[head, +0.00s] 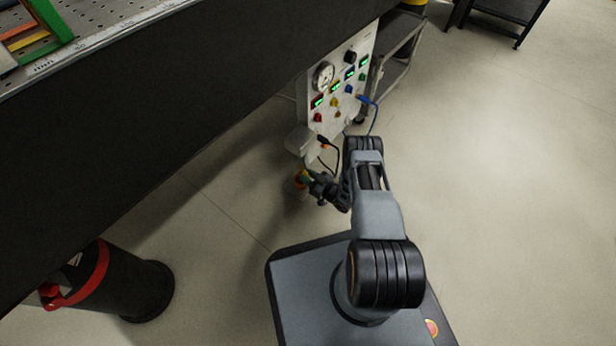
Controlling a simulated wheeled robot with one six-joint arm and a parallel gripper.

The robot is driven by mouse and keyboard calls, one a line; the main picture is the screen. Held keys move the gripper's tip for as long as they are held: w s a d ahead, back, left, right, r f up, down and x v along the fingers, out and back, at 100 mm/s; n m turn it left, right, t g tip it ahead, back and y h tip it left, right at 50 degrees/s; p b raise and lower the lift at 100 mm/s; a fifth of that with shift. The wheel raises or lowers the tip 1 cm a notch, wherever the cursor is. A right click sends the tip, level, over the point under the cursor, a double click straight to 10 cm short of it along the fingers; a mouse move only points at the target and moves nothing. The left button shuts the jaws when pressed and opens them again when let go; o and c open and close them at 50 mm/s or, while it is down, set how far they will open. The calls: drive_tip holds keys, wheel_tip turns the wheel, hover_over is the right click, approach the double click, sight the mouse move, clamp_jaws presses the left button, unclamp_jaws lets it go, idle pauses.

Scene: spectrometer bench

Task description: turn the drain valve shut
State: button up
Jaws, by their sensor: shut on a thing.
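My gripper (313,184) is low beside the lower end of the instrument panel, at the end of my bent arm. The valve sits below a grey box (300,141) near the panel's lower left corner. The jaws and my wrist cover part of the valve, and the handle's exact angle cannot be told at this size.
The upright panel (345,85) carries a gauge (323,76), lit green displays and several coloured knobs. A blue cable (375,115) and a black cable hang near my arm. A black bin (115,285) with a red band stands lower left. The floor at right is clear.

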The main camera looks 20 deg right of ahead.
drive_tip(key=n, duration=0.3)
drive_tip(key=o, duration=0.9)
drive_tip(key=shift+o, duration=0.2)
drive_tip(key=shift+d, duration=0.1)
